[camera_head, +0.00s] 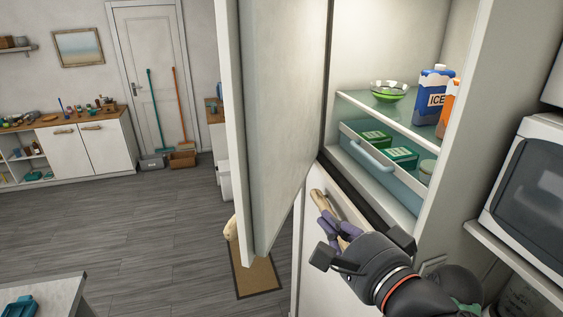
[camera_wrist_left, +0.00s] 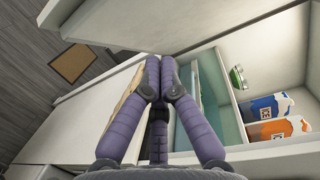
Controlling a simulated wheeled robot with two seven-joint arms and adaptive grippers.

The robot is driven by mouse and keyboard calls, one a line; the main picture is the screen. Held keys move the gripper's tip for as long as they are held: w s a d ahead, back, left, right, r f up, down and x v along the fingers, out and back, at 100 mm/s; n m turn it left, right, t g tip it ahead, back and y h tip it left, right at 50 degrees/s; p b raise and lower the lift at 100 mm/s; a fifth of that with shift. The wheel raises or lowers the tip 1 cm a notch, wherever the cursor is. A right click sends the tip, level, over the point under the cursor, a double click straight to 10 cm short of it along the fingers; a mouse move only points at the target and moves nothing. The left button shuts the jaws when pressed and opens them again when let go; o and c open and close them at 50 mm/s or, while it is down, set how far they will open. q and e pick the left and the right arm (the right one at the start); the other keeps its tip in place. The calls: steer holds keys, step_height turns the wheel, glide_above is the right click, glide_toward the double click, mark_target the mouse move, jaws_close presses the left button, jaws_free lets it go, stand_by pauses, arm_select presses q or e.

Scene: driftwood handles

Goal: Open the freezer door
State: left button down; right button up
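The upper door (camera_head: 285,110) stands wide open, swung out to the left. A piece of its driftwood handle (camera_head: 231,228) shows past its far edge. The open compartment (camera_head: 400,50) holds a carton marked ICE (camera_head: 432,95). Below it, a lower door (camera_head: 318,255) looks closed and has its own driftwood handle (camera_head: 322,203). My left gripper (camera_head: 332,222) is at this lower handle, its purple fingers beside the wood. In the left wrist view its fingertips (camera_wrist_left: 160,62) meet, with the handle (camera_wrist_left: 125,105) along their left side. I see nothing between them. My right gripper is not in view.
A glass bowl (camera_head: 389,90) stands on the shelf above a clear drawer (camera_head: 385,165) with green boxes. A microwave (camera_head: 530,200) is close on the right. A table corner (camera_head: 50,295) is at lower left. The grey floor (camera_head: 130,220) between is mostly clear.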

arm_select(q)
step_height(320, 180, up, 5)
steer(key=s+n, duration=0.1)
steer(key=s, duration=0.1)
steer(key=y+p, duration=0.1)
steer(key=p, duration=0.1)
glide_toward(268, 161)
steer(key=w+d, duration=0.1)
steer(key=w, duration=0.3)
steer(key=a, duration=0.2)
steer(key=p, duration=0.1)
steer(key=shift+w+a+f+t, duration=0.25)
steer(key=shift+a+f+t, duration=0.05)
steer(key=shift+a, duration=0.1)
steer(key=shift+w+a, duration=0.1)
steer(key=shift+a, duration=0.3)
steer(key=shift+f, duration=0.1)
steer(key=shift+d, duration=0.1)
